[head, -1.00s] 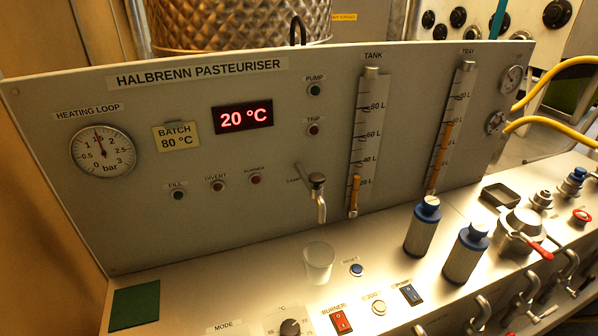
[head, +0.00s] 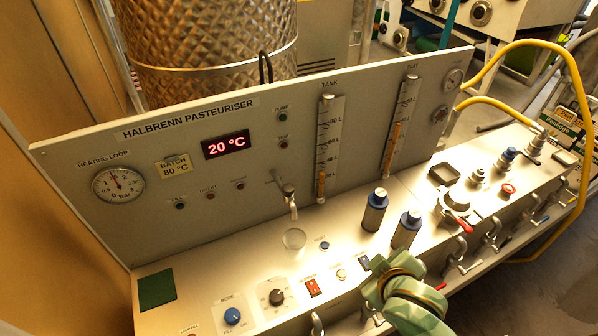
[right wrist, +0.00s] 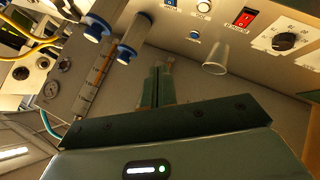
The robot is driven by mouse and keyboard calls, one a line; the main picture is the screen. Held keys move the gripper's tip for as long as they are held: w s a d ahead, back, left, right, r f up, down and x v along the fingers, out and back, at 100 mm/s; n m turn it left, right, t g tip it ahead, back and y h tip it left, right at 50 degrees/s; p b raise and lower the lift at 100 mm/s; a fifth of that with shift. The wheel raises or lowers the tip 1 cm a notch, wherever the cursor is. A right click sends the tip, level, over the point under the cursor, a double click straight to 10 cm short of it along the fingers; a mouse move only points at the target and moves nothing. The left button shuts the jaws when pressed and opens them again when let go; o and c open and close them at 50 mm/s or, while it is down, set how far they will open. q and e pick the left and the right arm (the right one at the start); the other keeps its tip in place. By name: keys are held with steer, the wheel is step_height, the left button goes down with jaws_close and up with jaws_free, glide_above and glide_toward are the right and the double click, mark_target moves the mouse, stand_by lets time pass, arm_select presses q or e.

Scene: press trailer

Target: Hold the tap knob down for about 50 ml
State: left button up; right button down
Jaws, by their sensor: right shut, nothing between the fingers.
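In the right wrist view the cup (right wrist: 215,56) is right of the fingertips. My right gripper (right wrist: 160,70) is shut and empty. In the head view my green right hand (head: 392,278) is low, right of and nearer than the cup. My left gripper is not in view.
Two blue-capped bottles (head: 374,211) (head: 406,230) stand on the ledge between the cup and the clamps on the right. Switches, including a red burner switch (head: 313,288), and dials line the front. The ledge around the cup is fairly clear.

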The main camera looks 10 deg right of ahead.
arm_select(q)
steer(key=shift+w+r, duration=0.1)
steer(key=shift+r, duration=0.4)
arm_select(e)
steer(key=w+a+r+m+t+y, duration=0.3)
steer(key=w+a+r+t+y, duration=0.2)
steer(key=w+a+r, duration=0.4)
step_height(320, 180, up, 3)
steer(key=a+t, duration=0.1)
steer(key=a, duration=0.2)
steer(key=shift+w+m+y, duration=0.3)
steer(key=shift+w, duration=0.05)
glide_above(288, 190)
steer(key=s, duration=0.2)
steer(key=shift+w+d+f+p, duration=0.1)
steer(key=shift+d+f+p, duration=0.1)
steer(key=shift+f, duration=0.45)
steer(key=shift+w+d+f+p, duration=0.1)
steer(key=shift+d+f+p, duration=0.05)
steer(key=shift+f, duration=0.45)
step_height(288, 190, down, 3)
steer(key=shift+s+r, duration=0.1)
steer(key=shift+r, duration=0.05)
steer(key=shift+s+f, duration=0.1)
steer(key=shift+f, duration=0.45)
